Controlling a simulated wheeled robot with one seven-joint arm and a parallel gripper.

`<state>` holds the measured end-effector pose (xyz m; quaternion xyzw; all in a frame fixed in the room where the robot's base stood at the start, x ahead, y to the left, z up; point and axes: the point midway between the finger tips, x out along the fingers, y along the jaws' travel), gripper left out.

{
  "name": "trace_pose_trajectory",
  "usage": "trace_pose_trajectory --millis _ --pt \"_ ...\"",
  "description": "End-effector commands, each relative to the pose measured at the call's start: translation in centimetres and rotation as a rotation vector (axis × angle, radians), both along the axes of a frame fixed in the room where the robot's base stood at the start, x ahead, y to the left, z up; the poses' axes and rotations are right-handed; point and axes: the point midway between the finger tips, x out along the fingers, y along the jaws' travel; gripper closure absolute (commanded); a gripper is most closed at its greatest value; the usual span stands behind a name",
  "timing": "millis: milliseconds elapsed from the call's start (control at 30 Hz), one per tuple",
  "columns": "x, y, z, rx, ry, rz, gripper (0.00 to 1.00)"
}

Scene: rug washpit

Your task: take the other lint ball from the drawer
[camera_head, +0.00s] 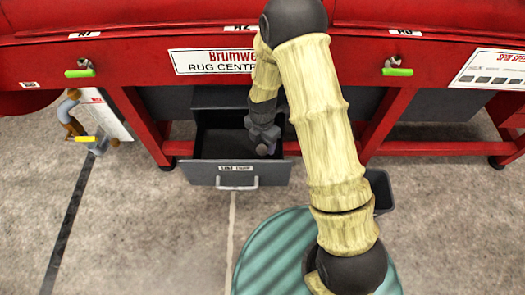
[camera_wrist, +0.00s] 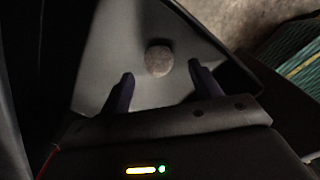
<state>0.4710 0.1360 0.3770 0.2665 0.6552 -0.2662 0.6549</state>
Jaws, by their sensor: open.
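The grey drawer (camera_head: 238,173) is pulled out below the red machine, with a label and a handle on its front. My gripper (camera_head: 265,147) reaches down into the drawer near its right side. In the wrist view my gripper (camera_wrist: 160,88) is open, with its two dark fingers apart. A round greyish-pink lint ball (camera_wrist: 159,60) lies on the drawer floor just beyond the fingertips, between their lines, and not gripped. The ball shows only as a small, partly hidden spot by the gripper in the head view (camera_head: 262,149).
The red machine (camera_head: 120,52) spans the back, with green-handled valves (camera_head: 397,72). A small dark bin (camera_head: 380,190) stands right of the drawer, partly behind my arm. Red legs (camera_head: 385,125) flank the drawer. The floor (camera_head: 130,230) at front left is clear.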

Motion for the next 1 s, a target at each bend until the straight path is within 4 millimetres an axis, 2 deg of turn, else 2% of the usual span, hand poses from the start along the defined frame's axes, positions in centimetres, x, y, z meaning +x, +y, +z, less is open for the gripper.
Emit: trace_pose_trajectory --millis 33,200,800,833,1000 --pt "0.1 0.0 -1.3 -0.001 0.001 0.001 0.37" --pt "0.2 0.0 -3.3 -0.001 0.001 -0.001 0.37" --pt "0.2 0.0 -3.4 -0.001 -0.001 0.0 0.37" --pt "0.2 0.0 -3.4 -0.001 -0.001 0.0 0.39" --pt "0.2 0.0 -3.4 -0.001 -0.001 0.0 0.72"
